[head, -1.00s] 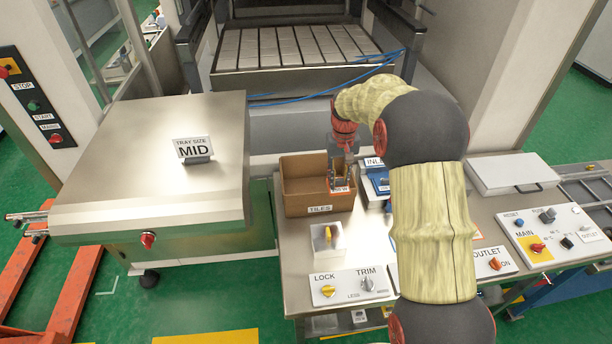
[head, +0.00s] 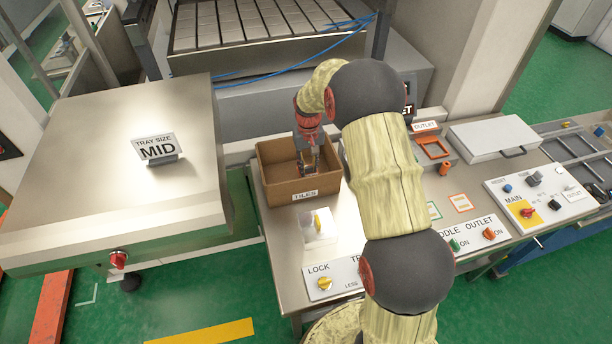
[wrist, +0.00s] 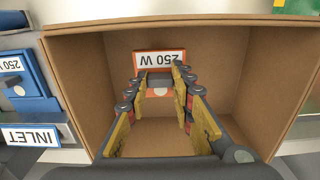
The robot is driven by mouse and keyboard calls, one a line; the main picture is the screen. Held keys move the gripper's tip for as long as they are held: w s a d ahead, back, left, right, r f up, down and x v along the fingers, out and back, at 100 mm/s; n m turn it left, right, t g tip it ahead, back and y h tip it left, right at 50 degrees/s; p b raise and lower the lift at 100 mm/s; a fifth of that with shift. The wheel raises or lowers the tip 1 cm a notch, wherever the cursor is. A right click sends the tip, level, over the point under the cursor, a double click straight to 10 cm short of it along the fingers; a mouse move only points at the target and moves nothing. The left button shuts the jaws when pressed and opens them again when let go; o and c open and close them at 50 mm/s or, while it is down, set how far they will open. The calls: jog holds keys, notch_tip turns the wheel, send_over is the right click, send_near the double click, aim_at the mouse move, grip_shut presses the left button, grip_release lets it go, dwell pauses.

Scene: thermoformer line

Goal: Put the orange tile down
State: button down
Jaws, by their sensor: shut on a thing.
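The orange tile (wrist: 161,80) carries a white "250 W" label and sits between my fingertips in the wrist view. My gripper (wrist: 160,84) is shut on it. The cardboard box (wrist: 255,60) labelled "TILES" surrounds the tile and fingers in that view. In the head view my gripper (head: 309,166) points down into the box (head: 272,185), right of its middle. The tile is hard to make out there, and I cannot tell whether it touches the box floor. No other tile shows in the box.
A blue "INLET" unit (wrist: 28,85) stands beside the box in the wrist view. In the head view, an orange frame (head: 434,148) lies near the "OUTLET" sign. A lock and trim panel (head: 335,281) is in front. The big metal cabinet (head: 110,190) stands left of the box.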

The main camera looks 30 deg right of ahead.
aim_at(308, 172)
jog(key=shift+f, duration=2.4)
jog(key=shift+f, duration=0.2)
jog(key=c, duration=1.5)
grip_release()
jog(key=shift+c, duration=0.2)
jog(key=shift+r, duration=0.1)
